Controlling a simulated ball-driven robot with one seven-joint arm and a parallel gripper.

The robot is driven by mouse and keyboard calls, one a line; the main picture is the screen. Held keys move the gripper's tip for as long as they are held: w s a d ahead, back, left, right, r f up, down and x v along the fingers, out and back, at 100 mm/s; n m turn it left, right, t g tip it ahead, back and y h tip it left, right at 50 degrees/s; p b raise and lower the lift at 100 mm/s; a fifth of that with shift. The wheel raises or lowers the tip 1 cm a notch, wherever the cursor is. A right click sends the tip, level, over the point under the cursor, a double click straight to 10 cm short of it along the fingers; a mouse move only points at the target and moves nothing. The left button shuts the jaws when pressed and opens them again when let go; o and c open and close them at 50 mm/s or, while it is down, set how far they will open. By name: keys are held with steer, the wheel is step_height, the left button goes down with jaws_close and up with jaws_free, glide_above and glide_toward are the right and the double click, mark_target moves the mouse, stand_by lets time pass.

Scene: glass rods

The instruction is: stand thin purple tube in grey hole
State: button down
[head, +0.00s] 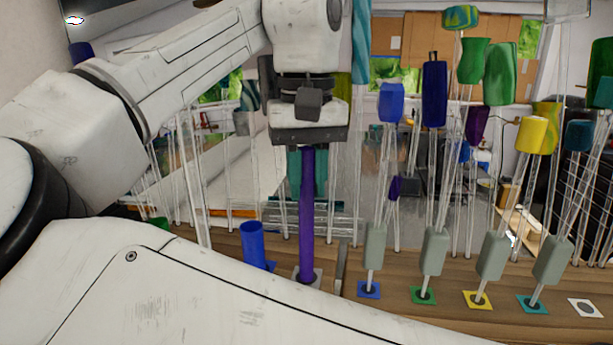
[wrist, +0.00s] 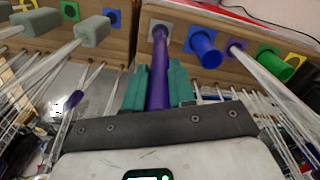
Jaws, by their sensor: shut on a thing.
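The thin purple tube (head: 307,225) is upright between the teal fingers of my gripper (head: 307,185). My gripper is shut on its upper part. The tube's lower end meets the grey square (head: 317,274) on the wooden board, covering the hole there. In the wrist view the tube (wrist: 158,92) runs from my gripper (wrist: 159,74) to the grey square (wrist: 152,24), its far end over the hole. I cannot tell how deep the end sits.
A wider blue tube (head: 252,245) stands just left of the purple tube. Grey-handled clear rods stand right on blue (head: 362,294), green, yellow and teal squares of the wooden board (head: 400,290). A white square (head: 585,307) at far right is empty. Clear rods with coloured tops crowd behind.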

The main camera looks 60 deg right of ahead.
steer(key=shift+f, duration=0.6)
steer(key=c, duration=1.2)
jaws_free()
step_height(320, 180, up, 8)
steer(key=p, duration=0.8)
steer(key=shift+r, duration=0.25)
steer(key=shift+r+p, duration=0.7)
steer(key=shift+r, duration=0.55)
steer(key=shift+s, duration=0.1)
